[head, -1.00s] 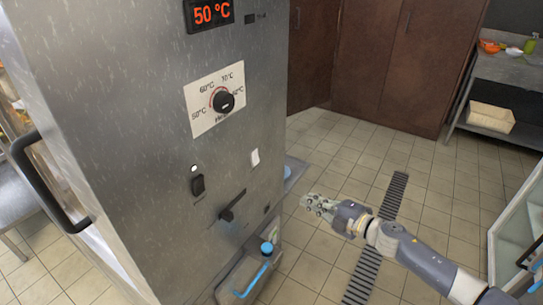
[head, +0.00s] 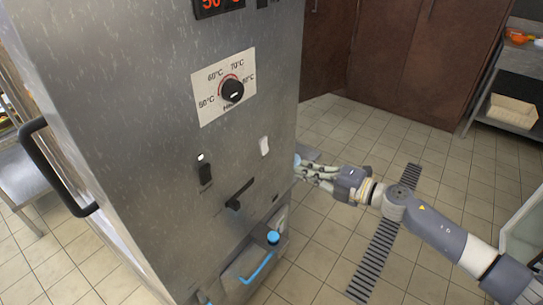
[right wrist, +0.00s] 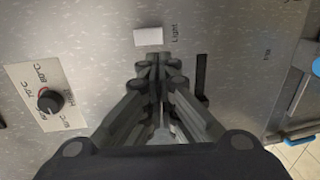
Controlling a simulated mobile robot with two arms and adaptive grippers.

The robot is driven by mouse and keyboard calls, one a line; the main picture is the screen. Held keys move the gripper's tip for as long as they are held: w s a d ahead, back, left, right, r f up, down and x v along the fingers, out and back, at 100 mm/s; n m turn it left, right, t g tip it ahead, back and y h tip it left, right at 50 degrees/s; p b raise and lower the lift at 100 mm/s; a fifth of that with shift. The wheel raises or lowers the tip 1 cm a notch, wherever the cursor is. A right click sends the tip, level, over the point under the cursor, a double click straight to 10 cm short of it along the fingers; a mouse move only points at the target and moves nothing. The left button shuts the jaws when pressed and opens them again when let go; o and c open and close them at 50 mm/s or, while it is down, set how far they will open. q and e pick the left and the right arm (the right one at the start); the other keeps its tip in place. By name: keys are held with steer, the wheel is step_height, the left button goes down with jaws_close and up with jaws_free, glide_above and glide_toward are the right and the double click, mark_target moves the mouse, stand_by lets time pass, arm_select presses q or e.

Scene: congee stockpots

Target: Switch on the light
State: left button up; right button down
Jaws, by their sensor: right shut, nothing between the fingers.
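The light switch is a small white rocker (head: 264,146) on the steel cabinet's front (head: 130,110). In the right wrist view the same white switch (right wrist: 148,37) has the word "Light" beside it. My right gripper (head: 298,168) is shut and empty, right of and slightly below the switch in the head view. In the right wrist view its fingertips (right wrist: 158,60) are just below the switch, with a small gap in the picture. I cannot tell how far they are from the panel. My left gripper is not in view.
The panel also carries a heat dial (head: 232,90), a black switch (head: 205,172) with a lit white lamp above it, and a black lever (head: 239,194). A blue handle (head: 257,268) juts out low down. A black door handle (head: 48,165) stands out at left.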

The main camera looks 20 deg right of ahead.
steer(key=p, duration=0.2)
glide_toward(259, 153)
steer(key=x, duration=0.4)
steer(key=shift+w, duration=0.1)
steer(key=shift+w+a+f, duration=0.2)
steer(key=shift+w+a, duration=0.25)
steer(key=shift+w, duration=0.1)
